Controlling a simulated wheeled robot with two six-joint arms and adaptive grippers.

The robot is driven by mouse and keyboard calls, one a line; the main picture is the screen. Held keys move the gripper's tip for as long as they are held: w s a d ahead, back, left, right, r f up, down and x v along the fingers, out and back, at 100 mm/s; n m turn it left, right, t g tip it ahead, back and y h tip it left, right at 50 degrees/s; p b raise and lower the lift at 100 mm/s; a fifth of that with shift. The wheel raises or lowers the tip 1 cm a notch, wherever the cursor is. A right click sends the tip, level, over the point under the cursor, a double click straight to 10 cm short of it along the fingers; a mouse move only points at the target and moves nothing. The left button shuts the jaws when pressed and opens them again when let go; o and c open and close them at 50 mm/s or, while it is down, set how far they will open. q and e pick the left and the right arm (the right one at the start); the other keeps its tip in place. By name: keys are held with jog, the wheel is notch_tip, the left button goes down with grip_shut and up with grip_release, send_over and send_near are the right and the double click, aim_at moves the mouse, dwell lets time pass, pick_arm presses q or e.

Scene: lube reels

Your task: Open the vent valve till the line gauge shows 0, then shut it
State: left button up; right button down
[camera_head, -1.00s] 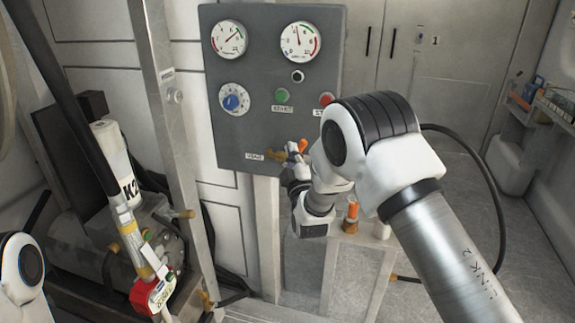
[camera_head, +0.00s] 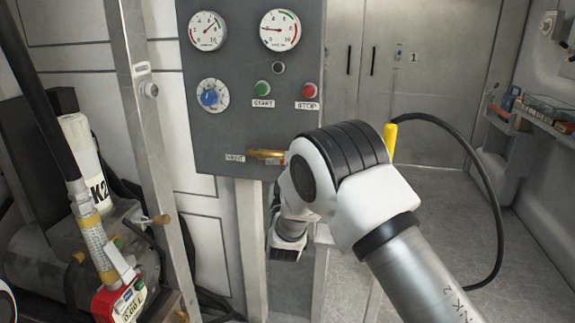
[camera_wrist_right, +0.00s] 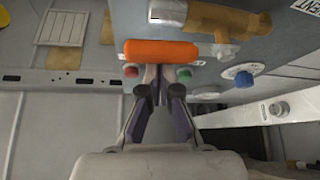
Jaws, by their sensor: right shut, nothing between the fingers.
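The grey panel (camera_head: 232,125) carries two round gauges. The left gauge (camera_head: 208,31) has its needle to the upper right; the right gauge (camera_head: 280,30) has its needle pointing left. Their captions are too small to read. The brass vent valve (camera_head: 265,155) sits at the panel's lower edge beside its label; it also shows in the wrist view (camera_wrist_right: 215,17). Its orange handle (camera_wrist_right: 161,51) lies crosswise ahead of my right gripper (camera_wrist_right: 160,90), which is shut and empty. Contact cannot be told. In the head view my arm hides the fingers. My left gripper is out of view.
The panel also has a blue knob (camera_head: 210,96), a green start button (camera_head: 262,88) and a red stop button (camera_head: 309,90). A hose with a red metering handle (camera_head: 121,298) hangs at left. A black hose with a yellow end (camera_head: 390,140) curves behind my right arm.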

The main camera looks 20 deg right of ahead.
jog(key=shift+d+f, duration=0.1)
jog(key=shift+f, duration=0.25)
jog(key=shift+s+f, duration=0.1)
dwell(0.4)
